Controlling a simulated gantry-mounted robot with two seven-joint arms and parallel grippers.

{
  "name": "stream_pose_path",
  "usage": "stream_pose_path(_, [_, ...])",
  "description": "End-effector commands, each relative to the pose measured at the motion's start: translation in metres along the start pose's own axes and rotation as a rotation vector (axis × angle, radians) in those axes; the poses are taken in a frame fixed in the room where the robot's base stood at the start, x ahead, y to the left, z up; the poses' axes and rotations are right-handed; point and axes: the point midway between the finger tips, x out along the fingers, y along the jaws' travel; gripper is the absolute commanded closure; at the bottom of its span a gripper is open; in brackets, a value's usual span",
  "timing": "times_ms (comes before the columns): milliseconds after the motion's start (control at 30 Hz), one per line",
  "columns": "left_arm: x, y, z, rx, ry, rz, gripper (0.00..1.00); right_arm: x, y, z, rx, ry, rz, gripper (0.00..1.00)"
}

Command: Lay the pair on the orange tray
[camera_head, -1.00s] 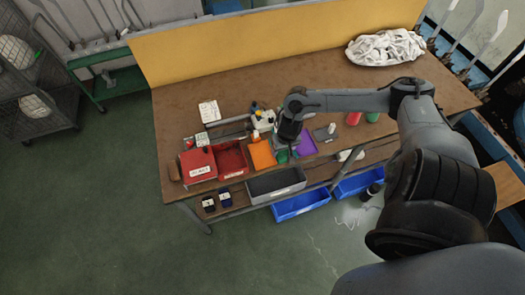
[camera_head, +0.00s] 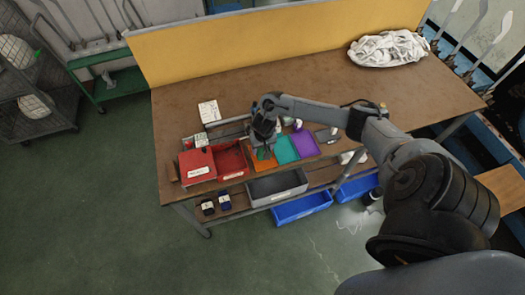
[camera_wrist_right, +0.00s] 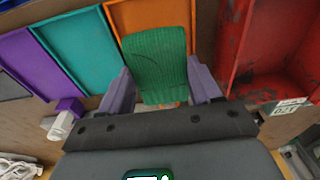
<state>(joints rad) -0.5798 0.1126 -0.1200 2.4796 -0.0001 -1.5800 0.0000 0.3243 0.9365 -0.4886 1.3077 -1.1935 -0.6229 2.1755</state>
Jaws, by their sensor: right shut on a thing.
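My right gripper (camera_head: 264,146) is over the orange tray (camera_head: 266,164) on the workbench. In the right wrist view the gripper (camera_wrist_right: 160,92) is shut on a green ribbed knit pair (camera_wrist_right: 155,62), with a finger at each side. The orange tray shows beyond the pair in that view (camera_wrist_right: 133,14). The pair overlaps the tray in the picture; I cannot tell whether it touches it. The head view shows the pair only poorly beneath the gripper. My left gripper is not in view.
A teal tray (camera_head: 286,149) and a purple tray (camera_head: 306,145) lie right of the orange one. A red bin (camera_head: 231,158) stands on its left. Grey (camera_head: 277,188) and blue (camera_head: 302,207) bins sit lower in front. White cloth (camera_head: 388,48) lies at the back right.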

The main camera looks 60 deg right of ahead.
Motion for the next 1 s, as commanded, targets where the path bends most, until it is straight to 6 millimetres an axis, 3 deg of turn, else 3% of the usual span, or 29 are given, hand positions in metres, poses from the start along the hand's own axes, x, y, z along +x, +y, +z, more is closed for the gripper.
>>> stream_pose_path(167, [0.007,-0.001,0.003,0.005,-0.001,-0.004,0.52,0.022,0.0,0.003,0.001,-0.001,-0.001,0.68])
stream_pose_path(567, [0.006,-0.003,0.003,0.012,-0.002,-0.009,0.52,0.025,0.0,0.004,0.0,-0.001,0.0,0.68])
stream_pose_path(600, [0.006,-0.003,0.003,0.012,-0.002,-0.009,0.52,0.025,0.0,0.003,0.0,0.0,0.0,0.34])
stream_pose_path(733, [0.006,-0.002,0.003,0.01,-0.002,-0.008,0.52,0.025,0.0,0.003,0.0,0.0,0.0,0.14])
stream_pose_path(1000, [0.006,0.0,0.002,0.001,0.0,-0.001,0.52,0.025,0.0,0.003,0.0,0.0,0.0,0.12])
